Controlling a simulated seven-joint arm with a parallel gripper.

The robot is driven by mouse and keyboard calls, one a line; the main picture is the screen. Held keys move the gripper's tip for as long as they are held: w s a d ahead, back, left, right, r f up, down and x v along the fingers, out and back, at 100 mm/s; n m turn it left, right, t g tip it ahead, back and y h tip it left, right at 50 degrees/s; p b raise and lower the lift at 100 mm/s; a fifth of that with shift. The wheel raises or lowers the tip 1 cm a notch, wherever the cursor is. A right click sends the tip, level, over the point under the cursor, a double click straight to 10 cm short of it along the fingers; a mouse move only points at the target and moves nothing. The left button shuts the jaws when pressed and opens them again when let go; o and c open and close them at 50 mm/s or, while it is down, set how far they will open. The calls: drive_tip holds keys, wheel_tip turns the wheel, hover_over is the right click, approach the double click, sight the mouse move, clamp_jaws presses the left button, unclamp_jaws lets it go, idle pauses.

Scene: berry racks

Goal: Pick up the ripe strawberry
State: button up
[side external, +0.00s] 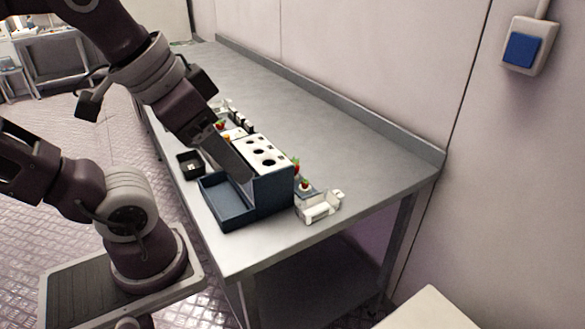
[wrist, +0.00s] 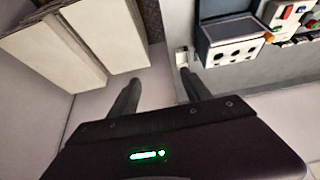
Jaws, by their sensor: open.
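In the side external view, a red strawberry with green leaves (side external: 296,165) stands just behind the right end of the dark blue rack. A second small red berry (side external: 305,185) sits by the white holder (side external: 320,207). Another red berry (side external: 220,125) shows at the rack's far side, partly hidden by my arm. I cannot tell which is the ripe one. In the wrist view, my gripper (wrist: 159,77) has its two fingers well apart with nothing between them. A red item (wrist: 288,12) lies far to its upper right, too small to identify.
The blue rack has a white top with round holes (side external: 262,151) and an open tray in front; its holed face also shows in the wrist view (wrist: 231,52). A small black box (side external: 190,163) stands left of it. The grey table (side external: 360,160) is clear toward the wall.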

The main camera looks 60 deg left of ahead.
drive_tip(key=w+a+r+n+g, duration=0.1)
drive_tip(key=w+a+r+n, duration=0.25)
drive_tip(key=w, duration=0.25)
drive_tip(key=w+a+r+n+g, duration=0.1)
drive_tip(key=w+a+r+n, duration=0.2)
drive_tip(key=w+r+n, duration=0.3)
drive_tip(key=w+a+f+n+g, duration=0.2)
drive_tip(key=w+a+f+n, duration=0.2)
drive_tip(key=w+a, duration=0.35)
drive_tip(key=w+a+f+n+g, duration=0.25)
drive_tip(key=w+a+n, duration=0.3)
drive_tip(key=a, duration=0.35)
drive_tip(key=shift+m+t, duration=0.45)
drive_tip(key=shift+m, duration=0.05)
wheel_tip(320, 180, down, 27)
drive_tip(key=shift+s+d+f, duration=0.1)
drive_tip(key=shift+d+f, duration=0.05)
drive_tip(key=c, duration=0.6)
